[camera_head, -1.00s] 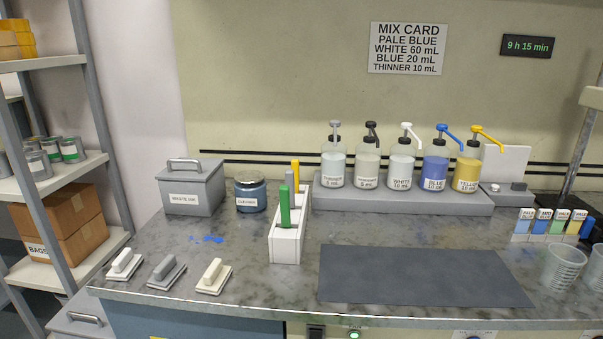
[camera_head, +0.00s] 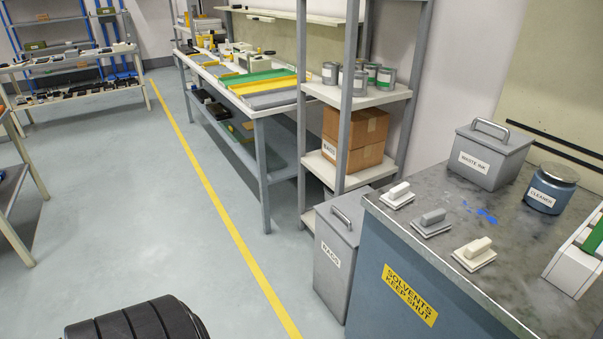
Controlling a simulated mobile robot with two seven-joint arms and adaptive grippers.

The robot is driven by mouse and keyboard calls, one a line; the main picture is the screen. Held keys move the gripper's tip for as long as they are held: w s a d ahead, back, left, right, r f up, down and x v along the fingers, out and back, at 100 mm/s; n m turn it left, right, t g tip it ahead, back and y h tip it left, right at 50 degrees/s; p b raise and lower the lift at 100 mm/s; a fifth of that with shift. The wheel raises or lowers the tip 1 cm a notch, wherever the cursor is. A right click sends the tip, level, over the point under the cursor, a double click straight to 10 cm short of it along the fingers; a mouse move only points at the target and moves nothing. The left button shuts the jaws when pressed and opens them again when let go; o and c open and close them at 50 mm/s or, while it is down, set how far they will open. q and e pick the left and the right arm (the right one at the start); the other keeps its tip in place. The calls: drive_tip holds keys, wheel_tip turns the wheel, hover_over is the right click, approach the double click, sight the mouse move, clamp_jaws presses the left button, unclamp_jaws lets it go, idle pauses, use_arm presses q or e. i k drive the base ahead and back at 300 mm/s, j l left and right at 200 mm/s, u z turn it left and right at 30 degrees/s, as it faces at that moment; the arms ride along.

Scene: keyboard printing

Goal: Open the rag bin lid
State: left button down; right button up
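The rag bin (camera_head: 333,262) is a tall grey metal box labelled "RAGS". It stands on the floor against the left end of the bench cabinet. Its flat lid (camera_head: 350,216) has a bar handle on top and looks shut. Neither of my grippers shows in the head view. A black ribbed part at the bottom left looks like part of my own body.
The bench (camera_head: 425,247) is right of the bin, with a waste ink box (camera_head: 487,163) and cleaner jar (camera_head: 549,196) on top. A shelf rack (camera_head: 346,100) stands behind the bin. Open floor (camera_head: 160,220) with a yellow line lies to the left.

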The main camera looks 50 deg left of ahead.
sight(344, 213)
drive_tip(key=u, duration=1.15)
drive_tip(key=i+j, duration=0.3)
drive_tip(key=i, duration=0.15)
drive_tip(key=i+j+z, duration=0.7)
drive_tip(key=z, duration=0.6)
